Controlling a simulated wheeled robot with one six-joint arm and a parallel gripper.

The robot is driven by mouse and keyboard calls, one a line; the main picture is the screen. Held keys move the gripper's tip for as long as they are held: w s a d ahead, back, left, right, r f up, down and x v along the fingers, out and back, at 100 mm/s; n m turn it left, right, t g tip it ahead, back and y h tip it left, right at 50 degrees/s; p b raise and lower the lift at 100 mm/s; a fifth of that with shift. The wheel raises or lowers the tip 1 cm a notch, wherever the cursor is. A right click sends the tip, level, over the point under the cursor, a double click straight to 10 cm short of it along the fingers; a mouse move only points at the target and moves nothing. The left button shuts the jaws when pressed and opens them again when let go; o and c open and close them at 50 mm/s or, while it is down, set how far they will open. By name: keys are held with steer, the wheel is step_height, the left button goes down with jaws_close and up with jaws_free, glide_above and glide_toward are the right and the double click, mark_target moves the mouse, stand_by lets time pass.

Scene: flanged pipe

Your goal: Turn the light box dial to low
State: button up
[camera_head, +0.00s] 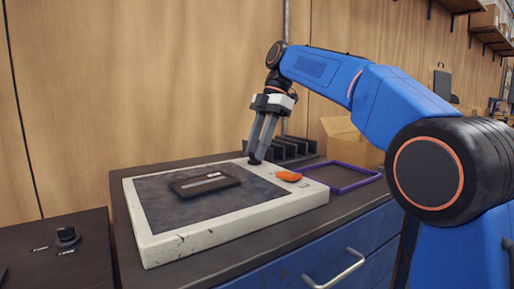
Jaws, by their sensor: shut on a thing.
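The light box (178,236) is a flat off-white slab with a dark top panel, lying on the dark cabinet top. Its dial (254,161) is a small dark knob near the back right part of the box, mostly hidden by my fingertips. My gripper (257,154) points down with its two grey fingers close together, shut on the dial. The dial's pointer and any low mark are too small or hidden to read.
A dark framed piece (206,184) lies on the panel. An orange object (289,176) sits on the box's right part, close to my gripper. A purple-rimmed tray (345,187), a black slotted rack (290,149) and an open cardboard box (350,143) stand right and behind.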

steer(key=o, duration=1)
steer(key=shift+o, duration=0.2)
